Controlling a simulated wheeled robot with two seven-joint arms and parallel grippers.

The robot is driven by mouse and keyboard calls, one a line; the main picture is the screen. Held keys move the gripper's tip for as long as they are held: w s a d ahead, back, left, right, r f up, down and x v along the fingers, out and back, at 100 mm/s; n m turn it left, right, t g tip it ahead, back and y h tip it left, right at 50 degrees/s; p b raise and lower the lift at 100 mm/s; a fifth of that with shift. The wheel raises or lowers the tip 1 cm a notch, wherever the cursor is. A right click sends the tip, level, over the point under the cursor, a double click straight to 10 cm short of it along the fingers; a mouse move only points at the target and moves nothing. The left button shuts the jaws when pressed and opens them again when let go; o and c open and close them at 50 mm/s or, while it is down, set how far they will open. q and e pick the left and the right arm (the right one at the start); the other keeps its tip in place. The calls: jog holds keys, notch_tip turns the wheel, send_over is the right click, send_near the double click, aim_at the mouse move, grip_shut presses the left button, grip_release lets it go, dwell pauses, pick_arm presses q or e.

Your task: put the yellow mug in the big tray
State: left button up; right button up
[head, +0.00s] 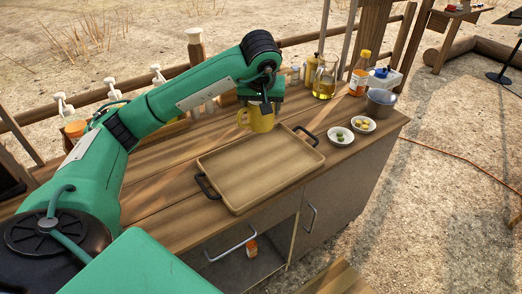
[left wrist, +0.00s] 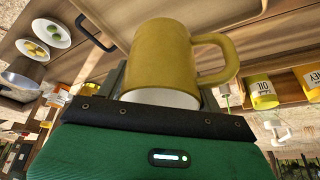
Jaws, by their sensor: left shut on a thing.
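The yellow mug (head: 261,118) is in my left gripper (head: 262,103), which comes down on it from above. The mug is upright, with its handle toward the left in the head view. It fills the middle of the left wrist view (left wrist: 165,60), where the gripper is shut on it. The big tray (head: 258,172) is a wooden rectangle with dark handles on the counter. The mug is over or just behind the tray's back edge; its exact height above the counter is hard to tell. My right gripper is not in view.
Two small white bowls (head: 349,142) with green and yellow pieces stand right of the tray, near a metal pot (head: 380,102). An oil jug (head: 324,78) and an orange-labelled bottle (head: 359,76) stand behind. Pump bottles (head: 63,105) line the back left. The tray is empty.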

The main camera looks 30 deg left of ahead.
pick_arm(q)
notch_tip(320, 180, down, 12)
jog(key=shift+r+p, duration=0.15)
jog(key=shift+p, duration=0.4)
notch_tip(320, 180, down, 3)
jog(key=shift+f, duration=0.1)
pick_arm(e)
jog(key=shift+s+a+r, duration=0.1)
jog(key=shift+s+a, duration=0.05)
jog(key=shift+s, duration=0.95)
pick_arm(q)
jog(key=shift+f, duration=0.2)
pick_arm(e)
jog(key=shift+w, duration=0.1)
